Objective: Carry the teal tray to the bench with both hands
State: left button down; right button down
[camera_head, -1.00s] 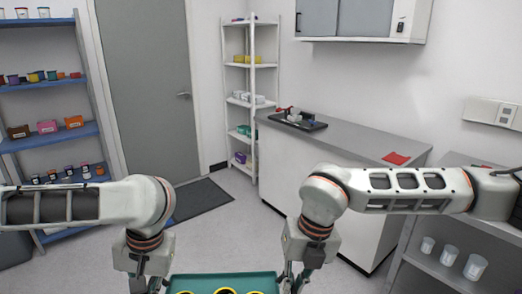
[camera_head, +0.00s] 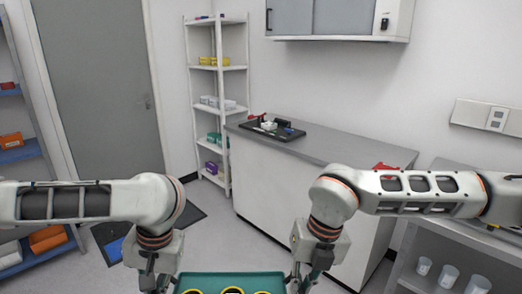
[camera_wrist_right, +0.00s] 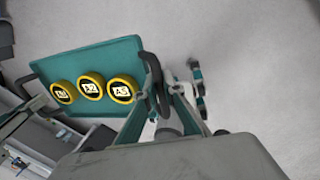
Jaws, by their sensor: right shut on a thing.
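The teal tray (camera_head: 265,277) is at the bottom edge of the head view, between my grippers, its near part cut off. In the right wrist view the tray (camera_wrist_right: 115,52) carries three round yellow-rimmed pieces (camera_wrist_right: 91,86) with labels. My right gripper (camera_head: 303,284) is shut on the dark handle (camera_wrist_right: 153,80) at the tray's side. My left gripper (camera_head: 155,284) is at the tray's left side; its fingertips are cut off by the frame, so its hold is unclear. The grey-topped bench (camera_head: 335,150) stands ahead, apart from the tray.
A black tray (camera_head: 290,135) with small parts lies on the bench's far left, and a red item (camera_head: 385,167) near its right end. A white shelf rack (camera_head: 222,120) stands left of the bench. A low shelf with cups (camera_head: 448,275) is at right. Bare floor lies before the bench.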

aim_at(335, 156)
jog(key=i+j+z, duration=0.2)
jog(key=i, duration=1.35)
jog(key=i+z, duration=0.25)
jog(key=i, duration=0.5)
jog(key=i+z, duration=0.3)
jog(key=i, duration=0.45)
jog(key=i+z, duration=0.25)
jog(key=i+j+z, duration=0.1)
jog(key=z, duration=0.15)
jog(key=i+z, duration=0.1)
jog(key=z, duration=0.3)
